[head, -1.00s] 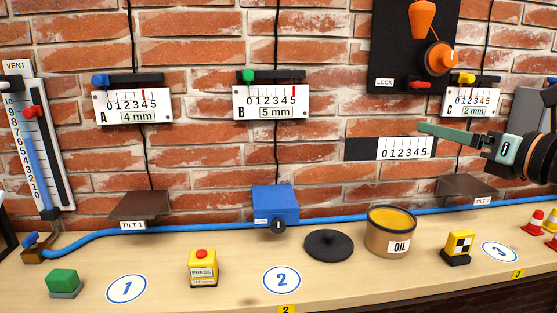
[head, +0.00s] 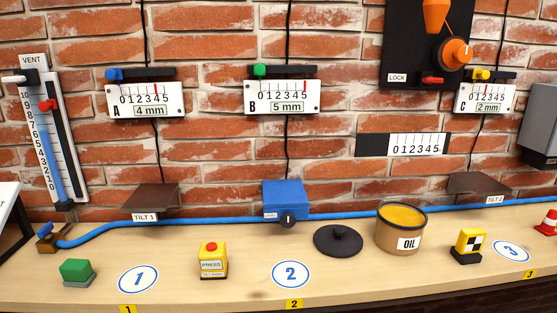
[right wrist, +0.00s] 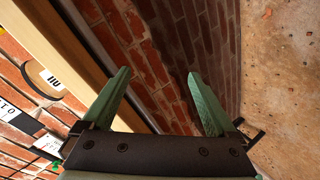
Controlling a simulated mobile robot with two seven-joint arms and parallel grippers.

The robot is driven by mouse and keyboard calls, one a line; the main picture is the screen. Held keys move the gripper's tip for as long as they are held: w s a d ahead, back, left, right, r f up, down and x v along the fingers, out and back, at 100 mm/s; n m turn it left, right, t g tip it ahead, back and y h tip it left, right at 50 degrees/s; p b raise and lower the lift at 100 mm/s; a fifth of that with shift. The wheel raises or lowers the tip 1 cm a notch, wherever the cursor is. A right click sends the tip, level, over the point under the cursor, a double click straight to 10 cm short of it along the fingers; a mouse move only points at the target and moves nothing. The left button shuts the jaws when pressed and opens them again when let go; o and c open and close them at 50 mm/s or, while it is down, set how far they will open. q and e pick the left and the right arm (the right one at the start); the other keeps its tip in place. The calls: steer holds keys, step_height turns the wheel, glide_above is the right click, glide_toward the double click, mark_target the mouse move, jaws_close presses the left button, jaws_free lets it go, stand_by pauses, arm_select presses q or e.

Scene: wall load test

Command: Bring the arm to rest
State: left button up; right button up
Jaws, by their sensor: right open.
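My right gripper (right wrist: 160,90) shows in the right wrist view. Its two green fingers are spread apart with nothing between them. Beyond the fingers are the brick face below the bench and the floor. Neither arm shows in the head view now. My left gripper is in no view.
The wooden bench (head: 200,292) carries a green block (head: 77,271), a yellow PRESS button (head: 212,262), a dark lid (head: 338,241), the oil tin (head: 400,232) and a checkered block (head: 470,245). Gauges A (head: 146,100), B (head: 282,98) and C (head: 485,98) hang on the brick wall.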

steer(key=s+d+f+m+g+h, duration=0.25)
steer(key=s+f+g, duration=0.25)
steer(key=s+f, duration=0.7)
steer(key=a+r+m+t+y, duration=0.1)
steer(key=a+m+y, duration=0.2)
steer(key=a+m, duration=1.1)
arm_select(q)
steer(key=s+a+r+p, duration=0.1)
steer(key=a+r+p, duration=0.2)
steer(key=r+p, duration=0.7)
steer(key=p, duration=0.4)
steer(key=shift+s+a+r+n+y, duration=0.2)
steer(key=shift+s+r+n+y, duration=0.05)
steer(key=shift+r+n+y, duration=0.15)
arm_select(e)
step_height(320, 180, up, 11)
steer(key=s+a+n, duration=0.1)
steer(key=a+n, duration=0.1)
steer(key=n, duration=0.2)
steer(key=shift+s+a+f+t+h, duration=0.15)
steer(key=shift+s+a+t+h, duration=0.15)
steer(key=shift+s+t+h, duration=0.1)
